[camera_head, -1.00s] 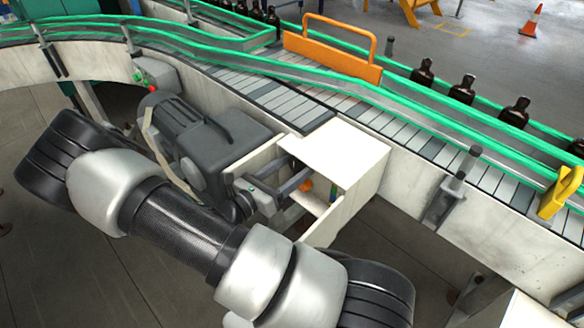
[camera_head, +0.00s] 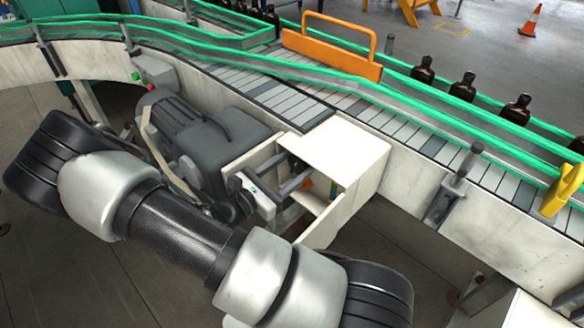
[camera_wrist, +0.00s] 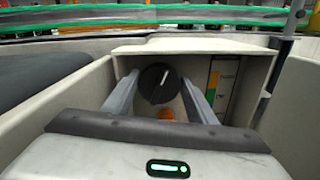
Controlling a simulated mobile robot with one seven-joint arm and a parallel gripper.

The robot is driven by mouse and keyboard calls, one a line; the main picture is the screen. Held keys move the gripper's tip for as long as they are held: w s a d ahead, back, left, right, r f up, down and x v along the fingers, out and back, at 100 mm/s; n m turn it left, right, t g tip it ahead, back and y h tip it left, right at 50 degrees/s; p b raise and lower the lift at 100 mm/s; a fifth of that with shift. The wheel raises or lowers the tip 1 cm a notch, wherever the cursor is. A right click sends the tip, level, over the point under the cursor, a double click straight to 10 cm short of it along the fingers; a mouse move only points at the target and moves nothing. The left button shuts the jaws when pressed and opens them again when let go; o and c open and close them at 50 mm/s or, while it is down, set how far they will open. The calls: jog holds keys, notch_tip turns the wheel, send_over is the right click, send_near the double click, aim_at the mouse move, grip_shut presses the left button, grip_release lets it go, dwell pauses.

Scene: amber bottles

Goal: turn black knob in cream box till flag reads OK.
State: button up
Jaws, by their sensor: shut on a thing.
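The cream box (camera_head: 336,150) is fixed to the conveyor's near side, and its open front shows in the wrist view (camera_wrist: 215,45). The black knob (camera_wrist: 158,84) sits inside on the back wall, its white line tilted a little right of upright. My gripper (camera_wrist: 159,82) reaches into the box, one finger on each side of the knob, shut on it. In the head view my gripper (camera_head: 298,178) enters from the left and the knob is hidden.
An orange part (camera_wrist: 167,114) shows just below the knob. The box's side walls stand close on both sides of my gripper. A grey motor (camera_head: 190,135) is left of the box. The conveyor (camera_head: 380,122) with green rails and amber bottles (camera_head: 463,87) runs behind.

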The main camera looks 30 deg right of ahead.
jog(key=m+b, duration=0.1)
jog(key=m, duration=0.1)
jog(key=m+b, duration=0.1)
jog(key=m, duration=0.2)
jog(key=shift+s+f+m, duration=0.15)
jog(key=shift+f+m, duration=0.05)
jog(key=shift+m, duration=0.1)
jog(key=shift+m+b, duration=0.75)
jog(key=shift+m, duration=1.05)
jog(key=o, duration=0.8)
jog(key=shift+s, duration=0.1)
jog(key=v, duration=1.7)
jog(key=shift+a, duration=0.2)
jog(key=shift+r, duration=0.1)
